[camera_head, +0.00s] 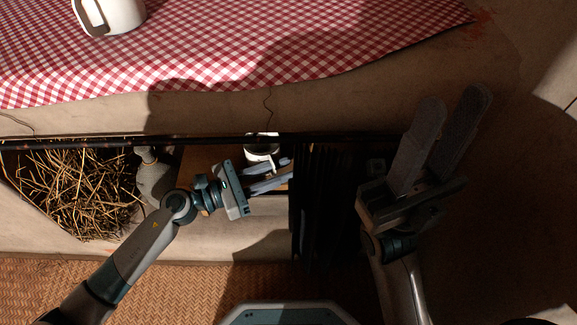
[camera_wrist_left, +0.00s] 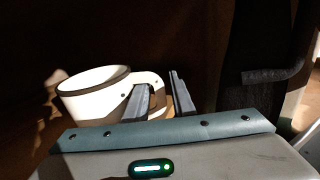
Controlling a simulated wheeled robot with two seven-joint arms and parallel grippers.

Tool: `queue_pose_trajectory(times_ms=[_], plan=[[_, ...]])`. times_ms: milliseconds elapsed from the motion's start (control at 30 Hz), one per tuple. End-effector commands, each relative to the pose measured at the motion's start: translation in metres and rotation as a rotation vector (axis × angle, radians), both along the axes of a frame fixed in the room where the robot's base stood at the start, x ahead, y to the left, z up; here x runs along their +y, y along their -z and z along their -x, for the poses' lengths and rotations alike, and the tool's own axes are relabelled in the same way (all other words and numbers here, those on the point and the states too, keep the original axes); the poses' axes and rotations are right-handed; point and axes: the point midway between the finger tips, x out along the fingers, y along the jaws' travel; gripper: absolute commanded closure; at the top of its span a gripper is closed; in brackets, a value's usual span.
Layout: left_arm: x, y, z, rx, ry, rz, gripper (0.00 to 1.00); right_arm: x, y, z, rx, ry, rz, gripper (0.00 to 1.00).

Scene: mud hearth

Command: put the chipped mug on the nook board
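A white mug with a dark rim (camera_head: 262,150) stands in the middle nook under the ledge, apparently on the wooden nook board (camera_head: 196,158). It also shows in the left wrist view (camera_wrist_left: 92,98), upright, its handle towards my fingers. I cannot make out a chip. My left gripper (camera_head: 288,170) is open beside the mug. In the left wrist view one finger overlaps the handle and the other stands apart to the right; I cannot tell whether they touch. The mug's base is partly hidden. My right gripper (camera_head: 457,98) is open and empty at the right.
Another white cup (camera_head: 110,14) stands on the red checked cloth (camera_head: 220,60) above. Straw (camera_head: 70,190) fills the left nook, and a grey jug-like object (camera_head: 152,178) stands between it and the board. A dark ledge edge (camera_head: 200,139) overhangs the nooks. A dark slatted panel (camera_head: 325,205) is on the right.

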Motion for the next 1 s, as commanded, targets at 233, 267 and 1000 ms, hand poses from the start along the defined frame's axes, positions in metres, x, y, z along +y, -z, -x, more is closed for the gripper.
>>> queue_pose_trajectory(times_ms=[233, 267, 1000], plan=[[0.042, 0.001, 0.018, 0.002, -0.001, -0.001, 0.77, 0.000, 0.003, -0.001, 0.013, -0.001, 0.000, 0.69], [0.047, 0.001, 0.020, 0.002, -0.002, -0.002, 0.77, 0.000, 0.003, -0.001, 0.013, -0.001, 0.000, 0.69], [0.089, 0.000, 0.037, -0.001, 0.000, 0.001, 0.77, 0.001, -0.001, 0.001, -0.003, -0.004, -0.003, 0.69]])
